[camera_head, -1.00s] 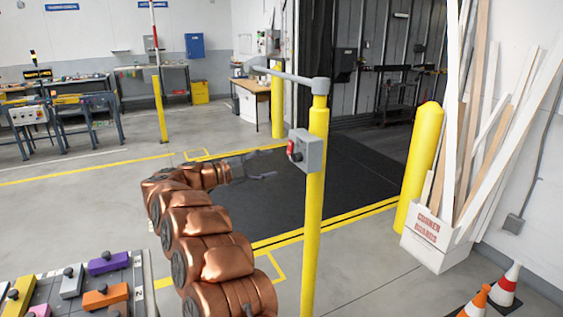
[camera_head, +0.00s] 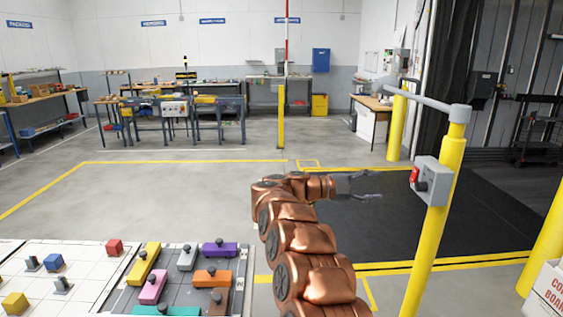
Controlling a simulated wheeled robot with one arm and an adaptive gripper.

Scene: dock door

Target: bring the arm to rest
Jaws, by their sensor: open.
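My copper-coloured arm reaches forward from the bottom of the head view and bends to the right at its far end. My gripper (camera_head: 372,188) points right, its grey fingers apart and nothing seen between them. It is in the air, left of the grey box with a red switch (camera_head: 433,181) on the yellow post (camera_head: 440,215). A small gap of floor shows between the fingertips and the box in the picture. How far apart they are in depth I cannot tell.
A table at bottom left holds a white tiled board (camera_head: 85,262) and a grey tray (camera_head: 122,300) with several coloured knobbed blocks. A dark mat (camera_head: 480,215) lies behind the post. A corner-board box (camera_head: 550,290) stands far right. Open floor (camera_head: 185,205) lies left of my arm.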

